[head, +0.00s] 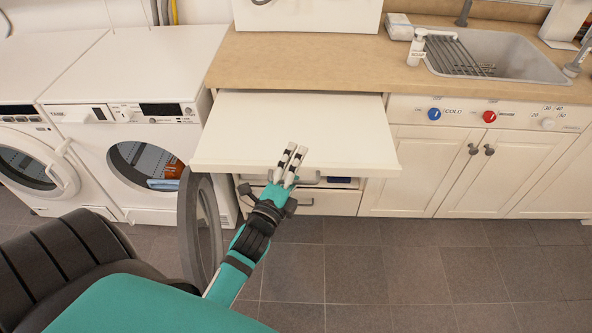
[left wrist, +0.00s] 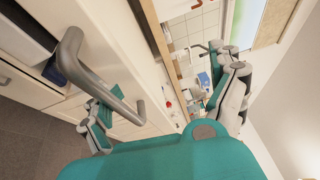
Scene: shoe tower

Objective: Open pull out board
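The pull-out board (head: 300,120) is a flat white panel under the wooden countertop. It sticks well out over the drawers. My left gripper (head: 291,155) is at the middle of its front edge, and its light fingers with dark bands overlap that edge in the head view. In the left wrist view the fingers of this gripper (left wrist: 165,95) stand wide apart. A grey bar handle (left wrist: 90,70) lies close by on the left, with one finger partly behind it. I cannot tell whether the fingers touch the board. My right gripper is not in view.
Two white washing machines (head: 150,60) stand at the left. An open round door (head: 200,225) is near my left arm. Drawers (head: 325,202) lie below the board. Cupboards (head: 470,170) and a sink (head: 515,52) are at the right. The tiled floor (head: 430,270) in front is clear.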

